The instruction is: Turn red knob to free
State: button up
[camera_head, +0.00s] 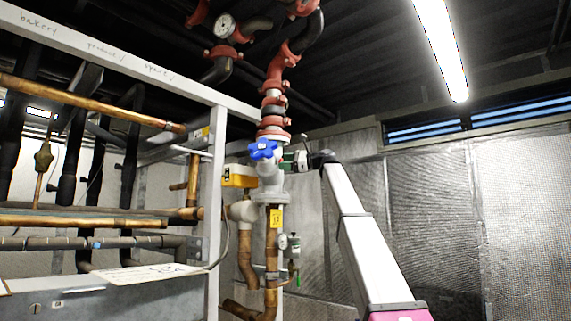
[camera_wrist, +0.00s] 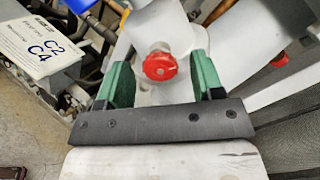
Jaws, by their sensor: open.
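The red knob (camera_wrist: 160,66) is a small round scalloped handle on a grey-white valve body (camera_wrist: 165,30), seen in the wrist view. My gripper (camera_wrist: 162,68) is open, with its green fingers on the left and right of the knob. A gap shows between each finger and the knob. In the head view my gripper (camera_head: 293,161) reaches the right side of the grey valve body (camera_head: 268,172), beside a blue handle (camera_head: 263,149).
A yellow box (camera_head: 238,176) sits left of the valve. A copper pipe with a yellow tag (camera_head: 276,217) and a small gauge (camera_head: 282,242) run below it. A white frame post (camera_head: 214,200) stands at left. A label card (camera_wrist: 38,40) shows in the wrist view.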

jog(key=c, duration=0.9)
jog(key=shift+n, duration=3.7)
jog(key=o, duration=0.9)
